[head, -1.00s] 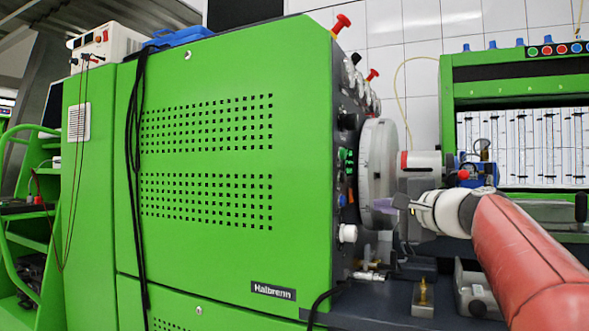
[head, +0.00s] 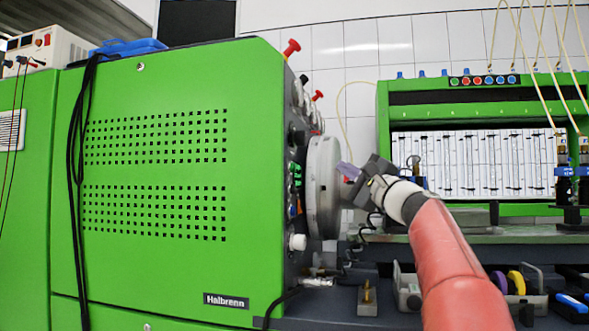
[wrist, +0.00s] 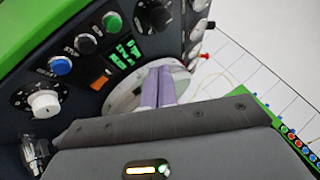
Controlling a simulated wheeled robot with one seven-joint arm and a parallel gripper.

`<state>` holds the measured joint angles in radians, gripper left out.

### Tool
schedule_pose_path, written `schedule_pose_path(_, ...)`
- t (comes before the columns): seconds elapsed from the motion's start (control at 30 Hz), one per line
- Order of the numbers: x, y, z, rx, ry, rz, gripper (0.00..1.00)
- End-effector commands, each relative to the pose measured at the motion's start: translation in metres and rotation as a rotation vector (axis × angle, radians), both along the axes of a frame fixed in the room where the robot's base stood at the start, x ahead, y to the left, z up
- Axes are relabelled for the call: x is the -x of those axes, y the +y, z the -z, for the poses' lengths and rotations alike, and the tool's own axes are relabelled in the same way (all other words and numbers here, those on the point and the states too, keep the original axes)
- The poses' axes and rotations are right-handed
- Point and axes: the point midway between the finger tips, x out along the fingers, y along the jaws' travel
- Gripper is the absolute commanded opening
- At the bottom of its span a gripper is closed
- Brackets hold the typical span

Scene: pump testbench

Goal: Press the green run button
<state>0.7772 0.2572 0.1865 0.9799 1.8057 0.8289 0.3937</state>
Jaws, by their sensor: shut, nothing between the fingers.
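The green button (wrist: 112,22) is on the dark control panel in the wrist view, at the upper end of a row with a black button (wrist: 85,43) marked STOP and a blue button (wrist: 60,66). My gripper (wrist: 159,72) is shut and empty, its two purple-grey fingers together. In the wrist view the fingertips are to the right of and below the green button, in front of the pale round disc, apart from the button. In the head view my gripper (head: 347,171) is just right of the disc (head: 323,188). I cannot make out the green button there.
A green-lit display (wrist: 125,52) and an orange switch (wrist: 99,82) sit below the green button. A white knob (wrist: 45,104) is at the panel's left. The disc protrudes from the green cabinet (head: 180,170). A second green rack (head: 480,92) has its own coloured button row.

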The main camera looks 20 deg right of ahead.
Motion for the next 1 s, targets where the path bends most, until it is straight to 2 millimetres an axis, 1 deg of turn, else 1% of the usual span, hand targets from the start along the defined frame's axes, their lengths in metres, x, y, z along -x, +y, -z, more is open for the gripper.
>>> schedule_pose_path(0.3, -0.025, 0.038, 0.0, 0.0, 0.001, -0.003, 0.0)
schedule_pose_path(0.5, -0.038, 0.056, 0.0, 0.0, 0.002, -0.002, 0.0)
schedule_pose_path(0.7, -0.044, 0.065, 0.0, 0.001, 0.001, 0.0, 0.0)
schedule_pose_path(1.0, -0.044, 0.066, 0.0, 0.001, 0.001, 0.001, 0.0)
